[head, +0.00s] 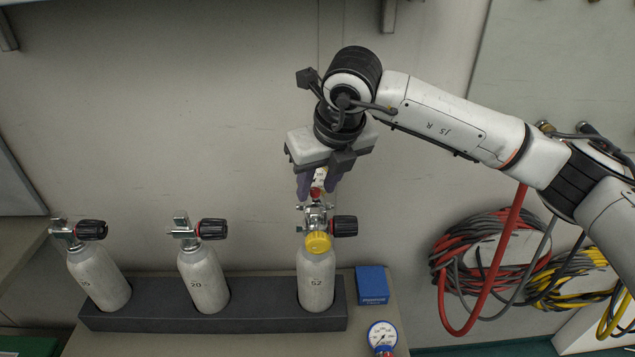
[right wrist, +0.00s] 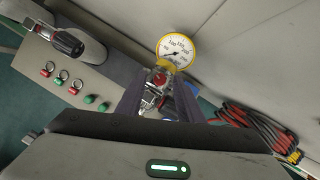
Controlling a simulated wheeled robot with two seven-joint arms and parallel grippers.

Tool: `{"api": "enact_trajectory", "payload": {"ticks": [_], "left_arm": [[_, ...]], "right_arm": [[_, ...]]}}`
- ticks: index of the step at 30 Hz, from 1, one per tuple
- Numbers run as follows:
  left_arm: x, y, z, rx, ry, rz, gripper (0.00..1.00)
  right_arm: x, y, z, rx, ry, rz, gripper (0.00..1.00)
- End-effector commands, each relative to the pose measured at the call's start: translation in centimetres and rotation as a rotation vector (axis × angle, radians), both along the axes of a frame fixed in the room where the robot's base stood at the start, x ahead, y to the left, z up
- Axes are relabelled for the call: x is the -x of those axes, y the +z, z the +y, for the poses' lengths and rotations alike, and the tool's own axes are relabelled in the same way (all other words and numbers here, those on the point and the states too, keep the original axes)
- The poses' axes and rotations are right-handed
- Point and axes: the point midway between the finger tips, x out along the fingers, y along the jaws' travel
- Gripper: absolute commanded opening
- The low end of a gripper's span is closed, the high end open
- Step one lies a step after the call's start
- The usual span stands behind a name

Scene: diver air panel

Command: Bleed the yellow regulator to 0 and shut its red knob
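The yellow regulator (head: 318,242) sits on the valve of the grey cylinder marked 52 (head: 316,280), the right one in the rack. Its yellow-rimmed gauge (right wrist: 177,52) faces the right wrist camera; the needle is too small to read surely. The red knob (head: 315,193) shows below my right gripper in the head view and between its fingers in the wrist view (right wrist: 160,80). My right gripper (head: 318,186) points down with its purple-grey fingers apart, one on each side of the knob, with a gap visible. My left gripper is out of view.
Two more cylinders (head: 98,279) (head: 204,280) stand in the dark rack (head: 150,318). A blue box (head: 371,285) and a blue-rimmed gauge (head: 382,335) are right of the rack. Red and grey hose coils (head: 480,262) hang on the wall beneath my right arm.

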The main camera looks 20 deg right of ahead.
Motion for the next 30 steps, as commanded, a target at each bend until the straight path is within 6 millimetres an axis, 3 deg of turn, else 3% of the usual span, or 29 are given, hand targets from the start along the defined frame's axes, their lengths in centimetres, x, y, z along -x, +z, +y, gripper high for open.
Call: {"api": "enact_trajectory", "payload": {"ticks": [1, 6, 17, 30], "left_arm": [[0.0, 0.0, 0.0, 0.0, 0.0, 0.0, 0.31], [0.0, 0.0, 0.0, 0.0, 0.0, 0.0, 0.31], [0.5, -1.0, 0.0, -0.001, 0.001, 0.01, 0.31], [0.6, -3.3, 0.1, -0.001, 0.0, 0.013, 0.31]], "right_arm": [[0.0, 0.0, 0.0, 0.0, 0.0, 0.0, 0.25], [0.0, 0.0, 0.0, 0.0, 0.0, 0.0, 0.0], [0.0, -0.1, -0.1, -0.001, 0.056, -0.001, 0.0], [-0.2, -0.1, -0.4, -0.002, 0.372, -0.002, 0.0]]}}
